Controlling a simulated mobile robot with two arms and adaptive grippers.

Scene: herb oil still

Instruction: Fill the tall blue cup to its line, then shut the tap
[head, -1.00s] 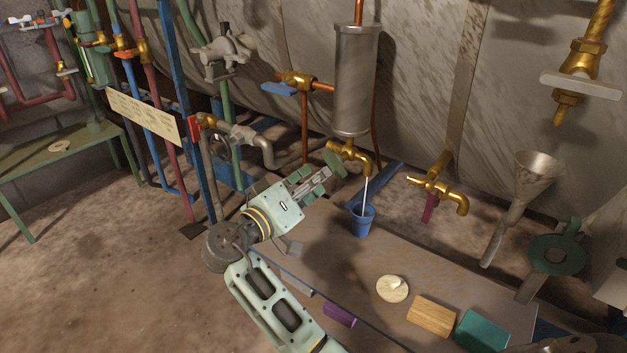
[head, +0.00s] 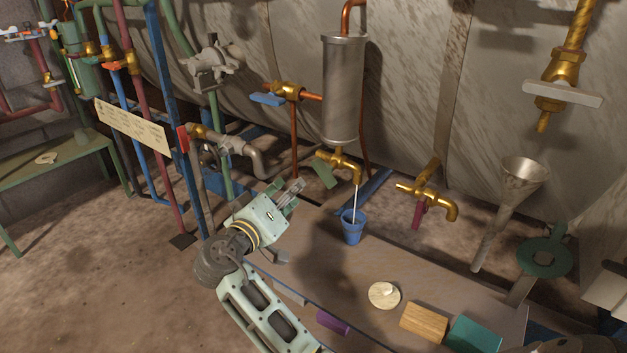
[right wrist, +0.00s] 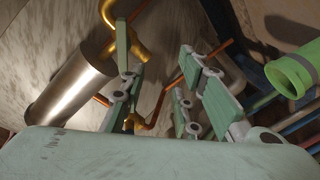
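The blue cup (head: 352,230) stands upright on the bench below the spout of a brass tap (head: 346,163). A thin pale stream runs from the spout into the cup. The liquid level and any line are too small to make out. The tap's green lever (head: 325,175) hangs at its left side; lever (right wrist: 121,42) and brass tap (right wrist: 122,15) also show in the right wrist view. My right gripper (head: 291,196) is left of the cup, below and left of the lever, apart from both. Its fingers (right wrist: 160,92) are spread and empty. My left gripper is out of view.
A steel cylinder (head: 343,90) stands above the tap. A second brass tap (head: 427,200) with a dark red lever and a funnel (head: 522,175) are to the right. A round pale disc (head: 384,295), a wooden block (head: 424,321) and a teal block (head: 474,334) lie on the bench.

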